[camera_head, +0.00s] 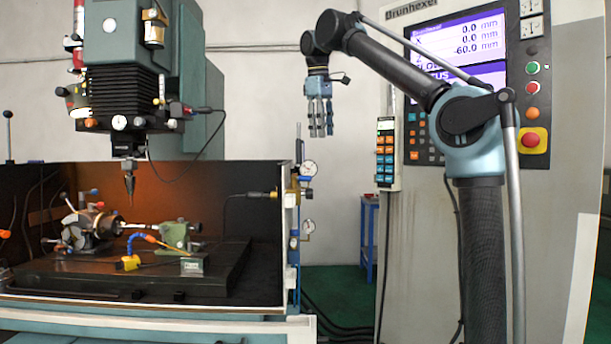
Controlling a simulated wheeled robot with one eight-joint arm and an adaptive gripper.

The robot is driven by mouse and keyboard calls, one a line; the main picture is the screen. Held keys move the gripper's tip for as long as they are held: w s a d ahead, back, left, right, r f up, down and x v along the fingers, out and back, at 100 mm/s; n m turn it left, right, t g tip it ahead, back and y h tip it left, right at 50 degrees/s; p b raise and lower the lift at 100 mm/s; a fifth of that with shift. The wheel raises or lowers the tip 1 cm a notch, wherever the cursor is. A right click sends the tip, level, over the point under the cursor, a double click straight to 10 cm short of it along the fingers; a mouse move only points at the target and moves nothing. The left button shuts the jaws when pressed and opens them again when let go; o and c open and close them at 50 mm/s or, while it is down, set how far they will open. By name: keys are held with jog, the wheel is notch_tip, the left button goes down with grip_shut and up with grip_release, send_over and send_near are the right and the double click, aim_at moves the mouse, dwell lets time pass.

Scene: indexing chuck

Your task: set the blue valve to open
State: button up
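A blue piece (134,241) also shows on the yellow and orange coolant hose on the machine bed. My gripper (321,132) hangs from my raised arm, fingers pointing down, right of the pipe assembly and above its lower gauge. Its fingers are straight with gaps between them. It appears open and empty, touching nothing.
Two round gauges, upper (309,168) and lower (309,227), stick out from the pipe assembly. The chuck (90,228) is on the bed, left, below the spindle (129,180). A button pendant (387,153) and control panel (465,90) are right. Air below my gripper is clear.

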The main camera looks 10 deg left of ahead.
jog(key=s+a+r+n, duration=0.2)
jog(key=a+r, duration=0.1)
jog(key=a, duration=0.3)
jog(key=w+f, duration=0.1)
jog(key=f, duration=0.4)
jog(key=w+f, duration=0.1)
jog(key=f, duration=0.5)
jog(key=w+f, duration=0.1)
jog(key=f, duration=0.5)
jog(key=shift+d, duration=0.15)
jog(key=shift+r, duration=0.1)
grip_shut()
